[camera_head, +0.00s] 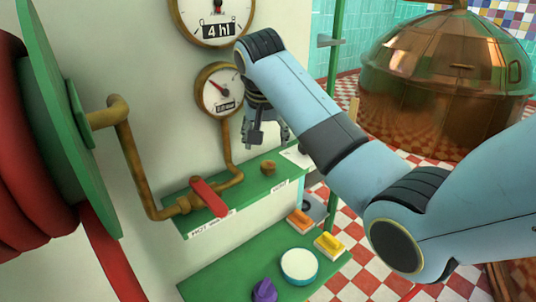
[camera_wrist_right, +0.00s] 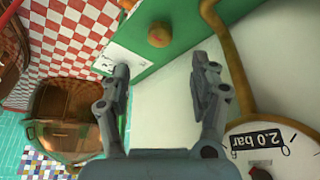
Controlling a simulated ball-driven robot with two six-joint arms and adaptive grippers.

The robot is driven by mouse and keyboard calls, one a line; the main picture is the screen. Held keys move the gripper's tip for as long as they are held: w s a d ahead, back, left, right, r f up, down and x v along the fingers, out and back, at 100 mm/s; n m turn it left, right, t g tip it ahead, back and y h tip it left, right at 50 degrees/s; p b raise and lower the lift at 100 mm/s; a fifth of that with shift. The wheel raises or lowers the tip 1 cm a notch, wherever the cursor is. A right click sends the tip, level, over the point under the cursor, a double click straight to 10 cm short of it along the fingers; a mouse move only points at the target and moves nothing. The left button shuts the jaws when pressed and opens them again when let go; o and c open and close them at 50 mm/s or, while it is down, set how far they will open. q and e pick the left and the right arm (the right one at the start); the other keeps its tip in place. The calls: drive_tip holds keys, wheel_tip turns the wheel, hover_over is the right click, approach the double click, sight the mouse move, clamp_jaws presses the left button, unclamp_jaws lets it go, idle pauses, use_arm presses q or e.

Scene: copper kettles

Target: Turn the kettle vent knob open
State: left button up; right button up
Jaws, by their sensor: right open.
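A small round brass knob (camera_head: 268,167) sits on the upper green shelf, in front of the wall, with a small label on the shelf edge below it. In the wrist view the knob (camera_wrist_right: 159,34) lies ahead of the fingers, roughly between their lines. My right gripper (camera_head: 268,135) is above and behind the knob in the head view, apart from it. Its two fingers (camera_wrist_right: 161,66) are spread with nothing between them. The copper kettle (camera_head: 445,85) stands at the back right. My left gripper is not in view.
A red lever (camera_head: 208,197) on a brass pipe is left of the knob. A round gauge (camera_head: 219,90) hangs close beside my right gripper. A white card (camera_head: 297,155) lies right of the knob.

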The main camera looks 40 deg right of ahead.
hover_over(268, 163)
drive_tip(key=s+a, duration=0.2)
drive_tip(key=f, duration=0.4)
drive_tip(key=shift+d+f, duration=0.2)
drive_tip(key=shift+f, duration=0.1)
drive_tip(key=x, duration=0.4)
drive_tip(key=shift+f, duration=0.1)
drive_tip(key=shift+w+d+f, duration=0.2)
drive_tip(key=shift+w+f, duration=0.05)
drive_tip(key=shift+f, duration=0.35)
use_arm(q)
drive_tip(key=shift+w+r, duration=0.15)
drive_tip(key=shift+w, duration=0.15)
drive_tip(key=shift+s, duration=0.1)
use_arm(e)
drive_tip(key=c, duration=1.1)
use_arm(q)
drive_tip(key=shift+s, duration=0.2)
use_arm(e)
drive_tip(key=shift+c, duration=0.2)
